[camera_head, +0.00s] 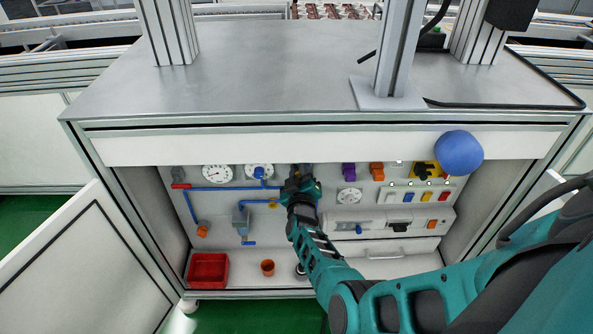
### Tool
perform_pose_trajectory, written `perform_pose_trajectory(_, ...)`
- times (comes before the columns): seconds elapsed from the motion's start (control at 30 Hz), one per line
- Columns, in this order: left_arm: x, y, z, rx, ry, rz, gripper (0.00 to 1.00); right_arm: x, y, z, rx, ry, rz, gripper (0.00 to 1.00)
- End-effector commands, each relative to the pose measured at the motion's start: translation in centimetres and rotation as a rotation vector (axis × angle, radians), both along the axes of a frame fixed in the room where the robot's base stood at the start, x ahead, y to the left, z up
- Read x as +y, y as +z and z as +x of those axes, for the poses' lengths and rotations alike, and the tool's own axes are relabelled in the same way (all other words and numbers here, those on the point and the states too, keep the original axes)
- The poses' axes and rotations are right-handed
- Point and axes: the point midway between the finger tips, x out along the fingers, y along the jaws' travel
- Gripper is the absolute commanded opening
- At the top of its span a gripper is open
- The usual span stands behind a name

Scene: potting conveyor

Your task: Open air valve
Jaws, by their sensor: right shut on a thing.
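My right gripper (300,184) reaches into the open cabinet and is at the back panel (325,180). It is shut on a part there that looks to be the air valve. The gripper covers the handle, so its position cannot be seen. A grey block (301,168) shows just above the gripper. A blue pipe (225,188) runs along the panel from a red-handled fitting (180,185) toward the gripper. A yellow piece (273,204) sits just left of the gripper. My left gripper is not in view.
Coloured switches (426,196) are at the right. A blue ball (459,153) shows before the worktop's front. A door (85,262) stands open at left.

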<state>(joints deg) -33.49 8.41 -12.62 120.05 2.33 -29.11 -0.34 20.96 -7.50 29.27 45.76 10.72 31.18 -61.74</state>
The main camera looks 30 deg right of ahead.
Motion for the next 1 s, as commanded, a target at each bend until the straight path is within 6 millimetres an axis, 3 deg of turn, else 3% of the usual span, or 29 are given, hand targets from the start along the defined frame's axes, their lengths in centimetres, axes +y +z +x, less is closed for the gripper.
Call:
perform_pose_trajectory(0.5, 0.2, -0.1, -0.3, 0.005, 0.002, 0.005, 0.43, -1.7, 0.4, -1.1, -0.229, -0.003, 0.382, 0.0)
perform_pose_trajectory(1.0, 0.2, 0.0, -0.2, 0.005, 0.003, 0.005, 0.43, -2.2, 0.3, -1.5, -0.325, -0.004, 0.547, 0.0)
